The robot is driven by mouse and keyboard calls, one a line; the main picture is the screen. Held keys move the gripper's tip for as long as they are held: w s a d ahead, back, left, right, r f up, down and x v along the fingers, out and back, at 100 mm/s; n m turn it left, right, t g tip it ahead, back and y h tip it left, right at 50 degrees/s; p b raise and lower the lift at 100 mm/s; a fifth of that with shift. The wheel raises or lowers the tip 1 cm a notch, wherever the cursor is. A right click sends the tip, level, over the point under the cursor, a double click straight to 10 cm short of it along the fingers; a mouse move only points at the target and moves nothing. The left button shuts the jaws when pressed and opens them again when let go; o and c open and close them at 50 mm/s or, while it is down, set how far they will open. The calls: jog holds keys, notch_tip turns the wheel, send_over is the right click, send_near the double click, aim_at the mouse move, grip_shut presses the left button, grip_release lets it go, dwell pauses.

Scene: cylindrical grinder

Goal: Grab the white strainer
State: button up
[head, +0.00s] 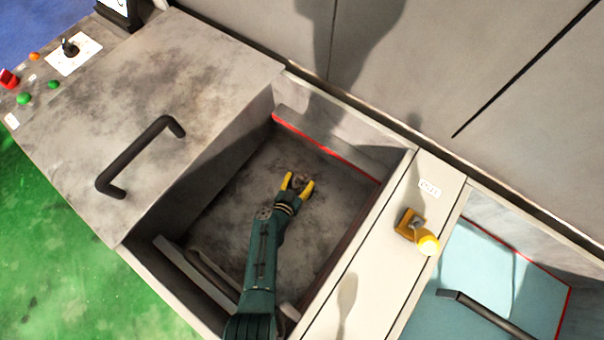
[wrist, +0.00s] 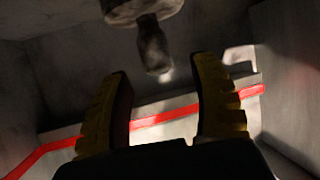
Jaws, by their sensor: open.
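I do not see a clearly white strainer in either view. In the wrist view, a round grey piece (wrist: 142,8) with a darker rounded stem (wrist: 152,46) shows at the top, beyond my fingers and between them in the picture. I cannot tell whether this is the strainer. My gripper (head: 298,183) has yellow fingertips and is inside the open grey compartment (head: 235,195) of the machine. A small dark shape shows between the fingertips in the head view, too small to make out. In the wrist view my gripper (wrist: 163,66) is open, with no contact visible.
A red line (head: 325,149) runs along the compartment's far wall. A sliding cover with a black handle (head: 140,157) lies left. A light blue panel with a dark handle (head: 485,312) is farther right.

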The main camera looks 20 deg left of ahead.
jog(key=shift+b+x, duration=0.4)
jog(key=shift+x, duration=0.7)
jog(key=shift+s, duration=0.1)
jog(key=shift+c, duration=0.5)
grip_shut()
